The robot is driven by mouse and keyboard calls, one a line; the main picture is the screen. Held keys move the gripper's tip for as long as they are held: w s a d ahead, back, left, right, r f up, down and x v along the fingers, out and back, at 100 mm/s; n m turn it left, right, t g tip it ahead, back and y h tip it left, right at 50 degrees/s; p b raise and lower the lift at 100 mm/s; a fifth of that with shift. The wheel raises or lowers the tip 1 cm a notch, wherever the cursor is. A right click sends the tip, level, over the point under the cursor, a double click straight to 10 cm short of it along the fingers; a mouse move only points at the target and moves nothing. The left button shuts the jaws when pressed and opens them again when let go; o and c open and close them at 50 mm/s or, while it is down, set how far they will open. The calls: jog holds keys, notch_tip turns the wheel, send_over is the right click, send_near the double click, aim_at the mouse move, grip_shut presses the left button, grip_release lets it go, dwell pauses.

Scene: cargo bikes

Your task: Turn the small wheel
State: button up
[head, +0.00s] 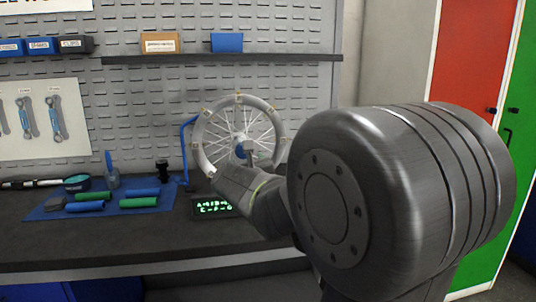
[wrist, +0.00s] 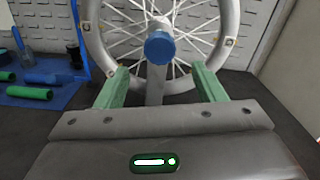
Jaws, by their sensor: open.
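The small wheel (head: 199,140) stands upright in a blue stand (head: 184,140) on the dark workbench in the head view. It has a grey rim, thin spokes and small light tags on the rim. In the wrist view the lower part of the wheel (wrist: 92,40) fills the top, with a blue round cap (wrist: 159,47) on a grey upright at its hub. My gripper (wrist: 158,80) is open, its two green fingers apart at either side below the cap, with the grey upright showing between them. In the head view my arm hides the gripper and the wheel's lower right.
A blue mat (head: 130,206) with green and blue cylinders lies left of the wheel. A small display with green characters (head: 216,207) stands on the bench below the wheel. A shelf (head: 220,59) with boxes runs above. Red and green lockers stand at the right.

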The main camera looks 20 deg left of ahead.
aim_at(241, 144)
jog(key=x, duration=0.7)
jog(key=shift+w+a+p, duration=0.15)
jog(key=shift+w+p, duration=0.1)
jog(key=shift+p, duration=0.05)
grip_shut()
jog(key=shift+f, duration=0.1)
jog(key=shift+b, duration=0.45)
